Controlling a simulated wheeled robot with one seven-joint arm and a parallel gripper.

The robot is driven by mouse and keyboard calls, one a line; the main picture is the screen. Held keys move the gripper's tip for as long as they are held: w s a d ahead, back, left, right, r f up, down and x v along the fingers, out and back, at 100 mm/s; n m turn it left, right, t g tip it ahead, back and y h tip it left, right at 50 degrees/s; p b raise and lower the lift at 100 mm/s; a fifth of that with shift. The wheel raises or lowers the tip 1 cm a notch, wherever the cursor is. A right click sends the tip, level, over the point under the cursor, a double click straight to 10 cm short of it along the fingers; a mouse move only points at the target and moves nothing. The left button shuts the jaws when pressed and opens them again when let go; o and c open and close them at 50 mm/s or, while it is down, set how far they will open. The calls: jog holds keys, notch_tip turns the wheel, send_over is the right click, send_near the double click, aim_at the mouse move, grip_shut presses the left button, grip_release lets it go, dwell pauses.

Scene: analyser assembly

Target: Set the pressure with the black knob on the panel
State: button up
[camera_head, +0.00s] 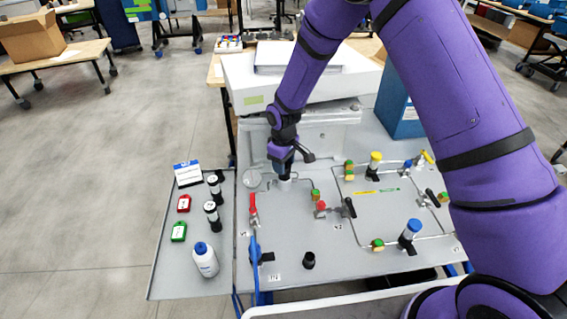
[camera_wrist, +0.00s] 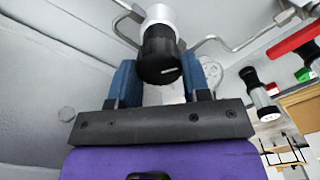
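The black knob (camera_wrist: 158,62) sits on a white and silver fitting (camera_wrist: 160,14) and shows in the middle of the wrist view. My gripper (camera_wrist: 163,75) has its two blue fingers spread, one on either side of the knob. I cannot tell whether either finger touches it. In the head view my gripper (camera_head: 282,168) points down at the back left of the grey panel (camera_head: 285,225). It hides the knob there, and only the pale base of the fitting (camera_head: 284,179) shows below it. A round gauge (camera_head: 252,180) stands just left of my gripper.
Red-handled (camera_head: 253,205) and black-handled (camera_head: 349,207) valves, thin pipes and a black cylinder (camera_head: 309,260) stand on the panel. A side tray (camera_head: 165,262) at the left holds bottles and tags. A white box (camera_head: 245,82) is behind my gripper.

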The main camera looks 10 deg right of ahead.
jog(key=shift+c, duration=0.7)
jog(key=shift+m, duration=1.5)
jog(key=o, duration=0.9)
jog(key=shift+r, duration=0.1)
notch_tip(320, 180, up, 11)
jog(key=shift+f, duration=0.15)
